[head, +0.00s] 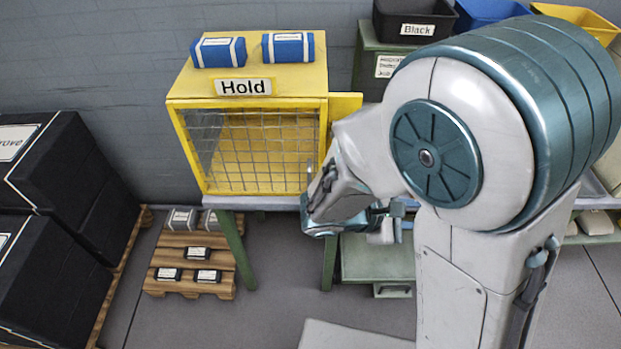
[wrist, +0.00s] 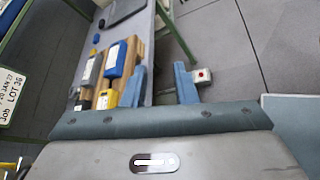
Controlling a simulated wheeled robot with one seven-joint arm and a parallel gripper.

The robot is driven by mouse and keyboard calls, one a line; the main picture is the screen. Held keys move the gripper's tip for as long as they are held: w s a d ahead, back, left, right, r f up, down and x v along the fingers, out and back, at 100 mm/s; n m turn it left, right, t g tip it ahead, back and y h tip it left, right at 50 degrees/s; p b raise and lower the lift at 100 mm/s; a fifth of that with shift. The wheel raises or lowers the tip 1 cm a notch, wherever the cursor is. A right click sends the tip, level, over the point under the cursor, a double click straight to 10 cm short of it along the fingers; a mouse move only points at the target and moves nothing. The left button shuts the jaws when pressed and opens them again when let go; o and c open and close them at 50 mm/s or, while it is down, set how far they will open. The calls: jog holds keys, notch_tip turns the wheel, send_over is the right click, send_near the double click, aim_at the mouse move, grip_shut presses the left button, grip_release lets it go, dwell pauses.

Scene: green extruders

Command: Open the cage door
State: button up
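The yellow cage (head: 285,80), labelled "Hold", stands on a green-legged table left of my arm. Its wire-mesh door (head: 250,150) covers the front and looks closed in the head view. A small pale part, possibly the handle, shows at the door's right edge, close to my wrist. My wrist hides the cage's lower right corner. My gripper (head: 393,221) is right of the cage, pointing away from the door. In the wrist view my gripper (wrist: 163,84) has its two blue fingers apart with nothing between them. The cage door is not in the wrist view.
Two blue packs (head: 218,52) lie on the cage. A wooden pallet (head: 190,288) with small blocks is on the floor, and black crates (head: 60,170) stand at left. In the wrist view, a grey bench (wrist: 140,40) holds blue and yellow items beside the fingers.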

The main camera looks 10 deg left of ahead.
jog(key=w+a+f+n+t+y+b, duration=0.1)
jog(key=a+f+n+t+y, duration=0.1)
jog(key=a+n+t, duration=0.3)
jog(key=w+a+f+n+t+y, duration=0.1)
jog(key=a+f+n+t, duration=0.2)
jog(key=a, duration=0.4)
jog(key=n+t+y, duration=0.3)
jog(key=n+y, duration=0.6)
jog(key=n, duration=0.1)
send_near(309, 180)
jog(key=w, duration=0.3)
jog(key=w+p, duration=0.1)
jog(key=w, duration=0.3)
jog(key=w+p, duration=0.1)
jog(key=w, duration=0.2)
jog(key=shift+w+a+f, duration=0.2)
jog(key=shift+w+a, duration=0.1)
grip_shut()
